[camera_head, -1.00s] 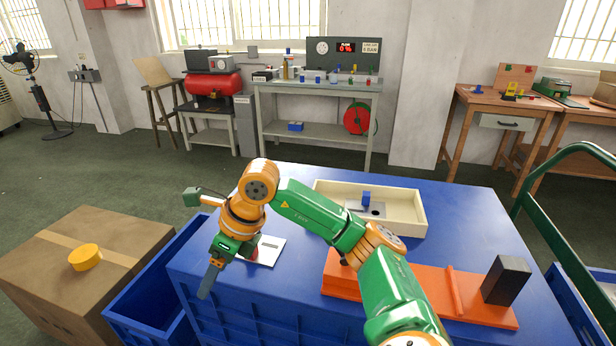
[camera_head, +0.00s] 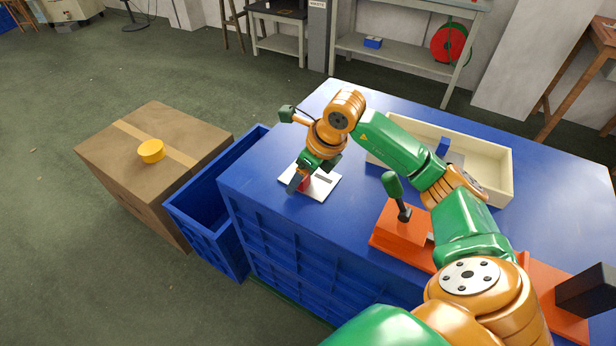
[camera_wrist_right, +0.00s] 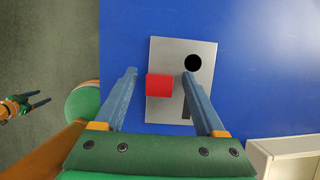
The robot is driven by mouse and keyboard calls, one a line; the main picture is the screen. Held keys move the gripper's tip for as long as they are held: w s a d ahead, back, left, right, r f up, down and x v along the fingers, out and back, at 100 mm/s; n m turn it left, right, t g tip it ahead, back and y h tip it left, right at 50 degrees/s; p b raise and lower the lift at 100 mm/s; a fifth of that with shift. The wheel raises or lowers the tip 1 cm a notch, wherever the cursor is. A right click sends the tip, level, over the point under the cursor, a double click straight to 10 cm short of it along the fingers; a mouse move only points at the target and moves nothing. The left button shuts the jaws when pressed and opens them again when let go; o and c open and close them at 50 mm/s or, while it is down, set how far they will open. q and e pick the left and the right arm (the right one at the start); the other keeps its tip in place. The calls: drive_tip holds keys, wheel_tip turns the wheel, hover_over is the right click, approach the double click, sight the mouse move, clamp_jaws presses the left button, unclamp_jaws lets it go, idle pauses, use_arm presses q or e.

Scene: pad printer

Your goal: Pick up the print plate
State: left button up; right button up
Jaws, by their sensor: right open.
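The print plate (camera_head: 322,186) is a flat light grey plate lying on the blue table top, near its left edge. In the right wrist view the plate (camera_wrist_right: 169,53) shows a round black hole, a dark slot and a red block (camera_wrist_right: 159,86) standing on it. My right gripper (camera_head: 294,184) is over the plate and partly hides it. In the right wrist view its open fingers (camera_wrist_right: 160,74) appear on either side of the red block, with gaps. Height above the plate is unclear. A small gripper, apparently my left (camera_wrist_right: 38,103), shows at the far left of that view.
A cream tray (camera_head: 495,160) with a blue-handled part (camera_head: 443,147) stands behind my right arm. An orange base (camera_head: 398,243) with a dark green lever stands at the front right, near a black block (camera_head: 590,292). A blue bin (camera_head: 205,200) and cardboard box (camera_head: 120,150) are left.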

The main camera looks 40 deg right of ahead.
drive_tip(key=shift+s+r, duration=0.1)
clamp_jaws()
drive_tip(key=shift+r, duration=0.1)
